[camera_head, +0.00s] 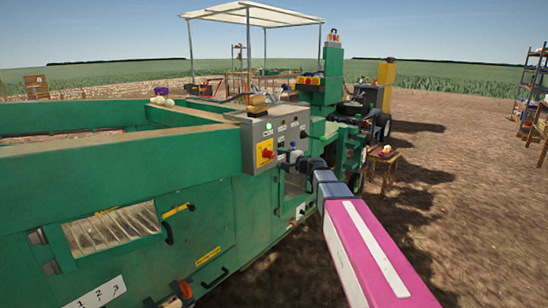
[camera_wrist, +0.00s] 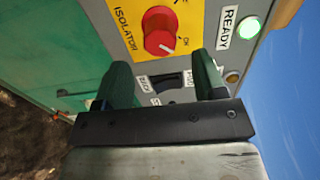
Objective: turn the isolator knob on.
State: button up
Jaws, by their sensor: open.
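The red isolator knob (camera_head: 267,153) sits on a yellow plate on the grey control box (camera_head: 284,131). In the wrist view the knob (camera_wrist: 160,28) is at the top, with "ISOLATOR" on its left and "ON" at its lower right. A short white mark on the knob appears to point toward the lower right, near "ON". The exact knob position is hard to tell. My gripper (camera_wrist: 163,76) is open and empty, its two green fingers below the knob in the picture and apart from it. A dark rocker switch (camera_wrist: 168,81) shows between the fingers.
A "READY" label (camera_wrist: 228,26) and a lit green lamp (camera_wrist: 232,76) are right of the knob in the wrist view. The box is mounted on a large green machine (camera_head: 90,165). Open dirt ground (camera_head: 470,220) lies to the right.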

jog(key=shift+v, duration=2.15)
